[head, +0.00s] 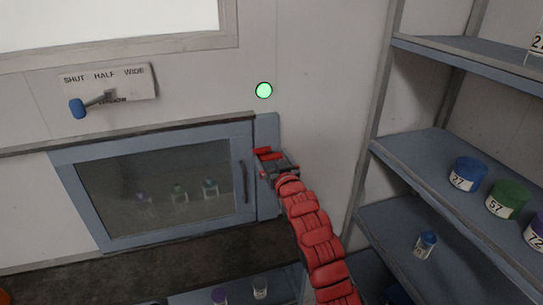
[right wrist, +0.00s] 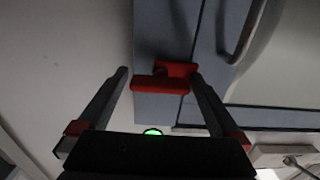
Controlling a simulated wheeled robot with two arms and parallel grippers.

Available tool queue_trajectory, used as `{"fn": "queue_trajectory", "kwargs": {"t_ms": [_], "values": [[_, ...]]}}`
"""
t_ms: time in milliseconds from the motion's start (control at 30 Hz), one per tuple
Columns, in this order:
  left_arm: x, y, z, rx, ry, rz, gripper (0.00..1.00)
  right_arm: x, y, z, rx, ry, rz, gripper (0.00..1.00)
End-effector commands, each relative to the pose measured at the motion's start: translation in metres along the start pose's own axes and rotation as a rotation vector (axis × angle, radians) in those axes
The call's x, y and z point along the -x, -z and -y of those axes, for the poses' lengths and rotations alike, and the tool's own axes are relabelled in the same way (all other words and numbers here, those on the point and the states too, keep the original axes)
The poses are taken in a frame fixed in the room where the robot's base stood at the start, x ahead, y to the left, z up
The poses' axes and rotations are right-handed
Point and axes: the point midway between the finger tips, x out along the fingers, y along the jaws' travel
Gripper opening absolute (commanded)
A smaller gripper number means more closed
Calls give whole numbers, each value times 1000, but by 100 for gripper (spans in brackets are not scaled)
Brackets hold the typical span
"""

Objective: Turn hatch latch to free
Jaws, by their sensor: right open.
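The hatch (head: 160,185) is a blue-framed glass door, and it looks closed. Its dark vertical handle (head: 243,181) is on the right side. A red latch (head: 263,151) sits on the blue frame strip right of the door. My right gripper (head: 277,163) is at the latch, its red arm coming from below. In the right wrist view the open fingers point at the red latch (right wrist: 163,82), which lies between or just past their tips. I cannot tell if they touch it. The gripper partly hides the latch in the head view. My left gripper is not in view.
A lever with a blue knob (head: 78,109) is on a plate marked SHUT, HALF, WIDE. A green light (head: 264,90) is above the hatch. Shelves (head: 440,160) with lidded jars stand at right. Small bottles (head: 180,192) show behind the glass.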

Motion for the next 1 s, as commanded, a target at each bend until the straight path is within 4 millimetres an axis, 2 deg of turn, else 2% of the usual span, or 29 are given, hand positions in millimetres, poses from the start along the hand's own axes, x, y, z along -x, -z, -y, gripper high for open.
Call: {"fn": "queue_trajectory", "kwargs": {"t_ms": [200,600,833,1000], "values": [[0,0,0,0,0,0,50,0,0,0,0,0,-1,100],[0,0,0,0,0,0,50,0,1,0,0,0,-2,28],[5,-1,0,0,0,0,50,0,0,0,16,0,-3,27],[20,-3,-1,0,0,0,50,0,-2,0,78,0,-8,27]]}}
